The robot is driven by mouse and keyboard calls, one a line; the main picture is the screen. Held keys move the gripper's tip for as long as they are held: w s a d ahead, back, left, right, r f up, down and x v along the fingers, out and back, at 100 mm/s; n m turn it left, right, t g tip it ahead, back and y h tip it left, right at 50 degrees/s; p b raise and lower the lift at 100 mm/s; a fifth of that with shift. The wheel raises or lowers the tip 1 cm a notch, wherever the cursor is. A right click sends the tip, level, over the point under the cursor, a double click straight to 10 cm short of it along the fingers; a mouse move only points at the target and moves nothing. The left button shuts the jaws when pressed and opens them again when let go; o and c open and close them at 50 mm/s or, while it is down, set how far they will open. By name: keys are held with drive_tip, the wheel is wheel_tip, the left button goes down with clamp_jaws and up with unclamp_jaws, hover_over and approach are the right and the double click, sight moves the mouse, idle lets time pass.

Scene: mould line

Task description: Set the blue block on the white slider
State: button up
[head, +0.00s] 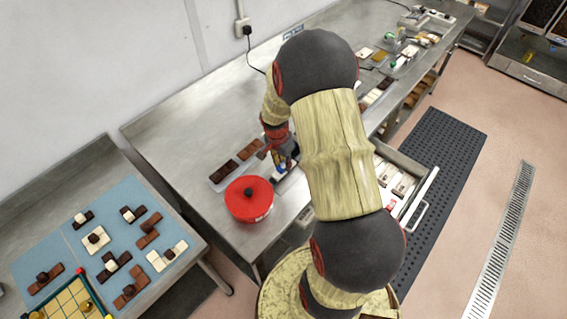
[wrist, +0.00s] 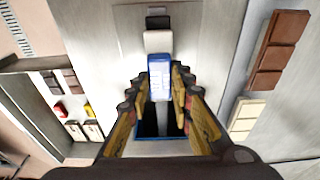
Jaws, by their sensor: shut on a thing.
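The blue block (wrist: 160,78) is between the fingertips of my gripper (wrist: 161,88) in the wrist view, and the fingers are shut on it. In the head view my gripper (head: 284,160) is low over the metal table, right of the red pot, with a bit of blue at its tip. A white piece (wrist: 158,42), which may be the white slider, lies just beyond the blue block, with a dark piece behind it. A dark opening with a blue rim shows below the block, between the fingers. I cannot tell whether the block touches anything beneath it.
A red pot (head: 249,198) with a black knob stands close left of my gripper. Brown bars (head: 224,171) lie on a tray behind it. An open drawer (head: 409,190) holds light and dark pieces on the right. A blue mat (head: 127,212) with several pieces lies at left.

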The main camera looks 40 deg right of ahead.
drive_tip(key=o, duration=1.1)
drive_tip(key=r, duration=0.4)
drive_tip(key=a+r, duration=0.1)
drive_tip(key=r, duration=0.7)
drive_tip(key=shift+a, duration=0.4)
